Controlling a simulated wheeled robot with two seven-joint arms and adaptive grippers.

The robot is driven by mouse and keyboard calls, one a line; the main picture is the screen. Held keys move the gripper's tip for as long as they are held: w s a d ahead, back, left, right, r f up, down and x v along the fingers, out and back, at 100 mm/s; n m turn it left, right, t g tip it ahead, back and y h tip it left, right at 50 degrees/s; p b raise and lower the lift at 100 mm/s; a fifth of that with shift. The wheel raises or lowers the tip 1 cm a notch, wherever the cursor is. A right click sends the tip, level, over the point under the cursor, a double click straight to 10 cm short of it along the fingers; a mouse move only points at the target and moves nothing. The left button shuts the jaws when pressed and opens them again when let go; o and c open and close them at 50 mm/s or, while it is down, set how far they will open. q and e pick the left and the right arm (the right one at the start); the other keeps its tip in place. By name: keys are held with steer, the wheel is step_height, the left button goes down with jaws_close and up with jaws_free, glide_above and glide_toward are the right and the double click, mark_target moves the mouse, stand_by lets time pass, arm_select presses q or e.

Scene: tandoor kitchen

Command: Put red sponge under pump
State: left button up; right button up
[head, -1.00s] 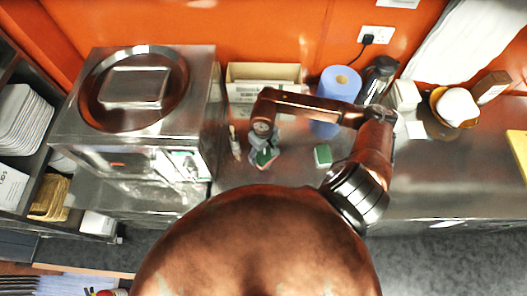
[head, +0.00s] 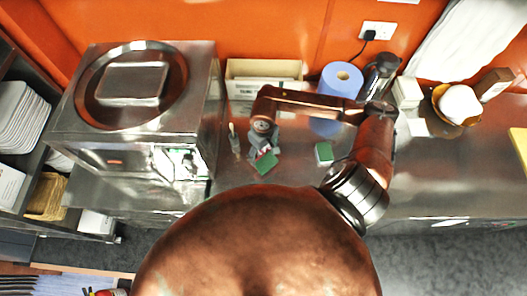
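A sponge with a green face (head: 266,165) and some red on its upper side is at my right gripper (head: 264,150), over the steel counter. The gripper points down, its grey fingers close around or beside the sponge. The view is too small to tell whether they grip it, or whether the sponge touches the counter. A second sponge (head: 324,153), green on top with a pale side, lies on the counter to the right. A dark bottle-like object (head: 380,76), possibly the pump, stands at the back beside the blue roll. My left gripper is not in view.
A steel tandoor unit (head: 135,118) stands left of the gripper. A slim upright item (head: 234,138) is close by on its left. Behind are a pale open box (head: 262,72) and a blue paper roll (head: 341,80). A bowl (head: 457,106) is at right.

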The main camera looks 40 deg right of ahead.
mark_target(264, 156)
steer(key=shift+o, duration=0.7)
steer(key=shift+r+p, duration=0.25)
steer(key=shift+p, duration=0.1)
steer(key=shift+r+p, duration=0.6)
steer(key=shift+p, duration=0.35)
steer(key=shift+w+d+r+b, duration=0.1)
steer(key=shift+r+b, duration=0.75)
step_height(264, 156, up, 10)
steer(key=b, duration=0.2)
steer(key=shift+b, duration=0.3)
steer(key=shift+f, duration=0.1)
